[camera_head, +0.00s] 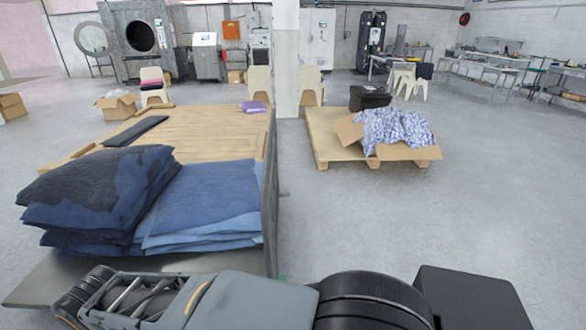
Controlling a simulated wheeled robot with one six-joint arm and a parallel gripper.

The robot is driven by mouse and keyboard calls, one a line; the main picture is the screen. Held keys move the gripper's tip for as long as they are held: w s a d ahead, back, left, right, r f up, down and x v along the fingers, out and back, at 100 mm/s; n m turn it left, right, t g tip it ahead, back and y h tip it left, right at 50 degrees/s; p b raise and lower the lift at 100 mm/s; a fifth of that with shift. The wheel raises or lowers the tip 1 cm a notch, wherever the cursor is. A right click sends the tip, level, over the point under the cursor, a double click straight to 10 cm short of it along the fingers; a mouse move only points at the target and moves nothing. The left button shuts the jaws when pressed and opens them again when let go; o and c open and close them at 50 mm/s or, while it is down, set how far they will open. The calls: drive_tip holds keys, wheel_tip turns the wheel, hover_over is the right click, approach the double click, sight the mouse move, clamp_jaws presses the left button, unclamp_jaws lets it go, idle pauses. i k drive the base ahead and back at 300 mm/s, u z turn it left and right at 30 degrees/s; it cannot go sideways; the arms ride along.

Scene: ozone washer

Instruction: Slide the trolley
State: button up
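A long, low platform with a slatted wooden top (215,135) and a grey upright side panel (270,205) stands at the left and middle. It is the likeliest trolley, but I see no wheels or handle. Folded dark blue denim (95,200) and lighter blue denim (205,205) lie stacked at its near end. My arm crosses the bottom of the picture in front of it. A dark linkage with metal rods at the arm's left end (110,297) may be my gripper. Its fingertips cannot be made out, and I cannot tell whether it touches the platform.
A wooden pallet (325,152) at the right holds an open carton with patterned cloth (393,128) and a black crate (369,97). A white pillar (285,60) stands behind. Machines line the back wall. The grey floor (480,200) at the right is clear.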

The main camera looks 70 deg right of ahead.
sight(137, 208)
drive_tip(key=k, duration=0.2)
drive_tip(key=z, duration=1.5)
drive_tip(key=i, duration=1)
